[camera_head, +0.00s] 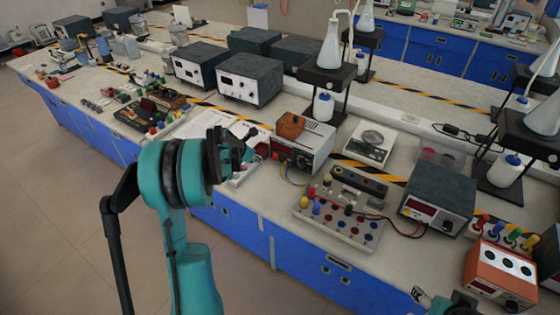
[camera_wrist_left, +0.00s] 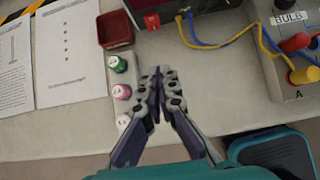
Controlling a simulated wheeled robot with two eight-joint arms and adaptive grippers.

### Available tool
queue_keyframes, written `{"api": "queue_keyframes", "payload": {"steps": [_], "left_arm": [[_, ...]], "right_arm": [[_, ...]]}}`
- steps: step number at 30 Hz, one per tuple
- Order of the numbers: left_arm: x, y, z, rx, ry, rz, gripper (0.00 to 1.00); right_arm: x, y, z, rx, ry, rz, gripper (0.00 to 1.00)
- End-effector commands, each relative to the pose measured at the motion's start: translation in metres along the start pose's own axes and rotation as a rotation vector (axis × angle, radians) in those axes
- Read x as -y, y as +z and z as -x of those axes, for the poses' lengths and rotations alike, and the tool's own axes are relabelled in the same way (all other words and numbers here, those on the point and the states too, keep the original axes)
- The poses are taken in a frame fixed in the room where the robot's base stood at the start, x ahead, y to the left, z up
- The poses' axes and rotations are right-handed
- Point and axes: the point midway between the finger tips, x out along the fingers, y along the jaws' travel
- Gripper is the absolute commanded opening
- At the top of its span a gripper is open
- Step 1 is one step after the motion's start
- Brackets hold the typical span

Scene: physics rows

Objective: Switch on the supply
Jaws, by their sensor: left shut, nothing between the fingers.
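A white-cased supply box (camera_head: 305,150) with a dark front and red display stands on the bench in the middle of the head view. Its lower front edge shows at the top of the left wrist view (camera_wrist_left: 205,6), with yellow and blue wires running from it.
A circuit board (camera_head: 340,217) marked BULB, with coloured plugs, lies right of the supply. A grey meter box (camera_head: 440,195) stands beyond it. A small red tray (camera_wrist_left: 115,28) and green and pink knobs (camera_wrist_left: 121,91) lie near the fingers. Paper sheets (camera_wrist_left: 62,50) lie left.

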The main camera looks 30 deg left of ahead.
Motion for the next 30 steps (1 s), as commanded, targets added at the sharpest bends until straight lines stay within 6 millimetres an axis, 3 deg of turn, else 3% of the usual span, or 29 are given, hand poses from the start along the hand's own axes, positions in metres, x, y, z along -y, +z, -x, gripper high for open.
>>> {"api": "queue_keyframes", "payload": {"steps": [11, 16, 30], "left_arm": [[-0.003, -0.001, -0.003, 0.001, 0.0, 0.024, 0.0], [-0.003, -0.001, -0.014, 0.001, -0.001, 0.022, 0.0], [-0.003, -0.002, -0.108, 0.001, 0.0, 0.021, 0.0]], "right_arm": [[0.0, 0.0, 0.0, 0.0, 0.0, 0.0, 0.61], [0.0, 0.002, -0.003, 0.0, 0.0, 0.0, 0.61], [0.0, 0.019, -0.027, 0.0, 0.0, 0.0, 0.61]]}}
